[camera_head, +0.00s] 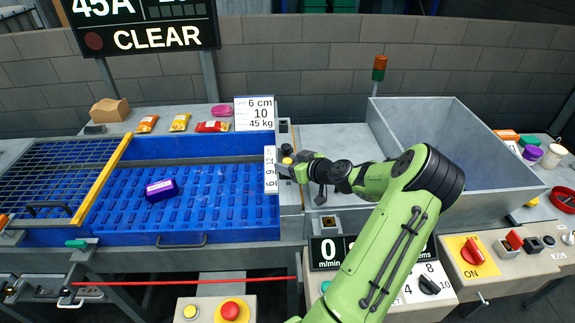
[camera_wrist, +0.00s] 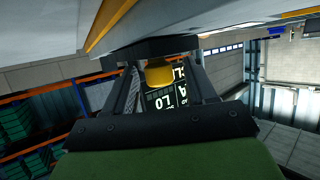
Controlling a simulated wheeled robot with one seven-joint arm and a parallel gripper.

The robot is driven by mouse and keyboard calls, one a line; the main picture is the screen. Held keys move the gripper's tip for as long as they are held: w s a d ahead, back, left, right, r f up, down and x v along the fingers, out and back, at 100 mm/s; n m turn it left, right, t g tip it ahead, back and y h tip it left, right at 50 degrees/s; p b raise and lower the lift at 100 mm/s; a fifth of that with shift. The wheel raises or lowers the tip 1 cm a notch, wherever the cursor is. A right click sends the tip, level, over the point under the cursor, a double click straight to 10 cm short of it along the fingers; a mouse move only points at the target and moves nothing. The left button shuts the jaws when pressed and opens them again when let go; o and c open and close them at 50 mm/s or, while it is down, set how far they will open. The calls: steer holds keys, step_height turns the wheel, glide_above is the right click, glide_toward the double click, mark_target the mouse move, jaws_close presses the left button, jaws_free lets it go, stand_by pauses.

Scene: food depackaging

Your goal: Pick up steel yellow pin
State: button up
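The yellow pin (camera_head: 287,160) shows as a small yellow spot at the near-right end of the blue conveyor, beside a white label plate. My gripper (camera_head: 288,168) is right at it, reaching in from the right. In the wrist view the yellow head of the pin (camera_wrist: 159,72) sits between the far ends of my gripper's two dark fingers (camera_wrist: 160,80). Whether the fingers touch it is not clear. The rest of the pin is hidden.
A purple package (camera_head: 161,190) lies on the blue conveyor (camera_head: 215,205). A yellow-edged grille (camera_head: 50,180) covers the left part. A large grey bin (camera_head: 440,150) stands at the right. Food packs (camera_head: 180,122) lie along the back ledge. Control panels (camera_head: 500,250) line the front right.

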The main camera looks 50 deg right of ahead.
steer(key=c, duration=1)
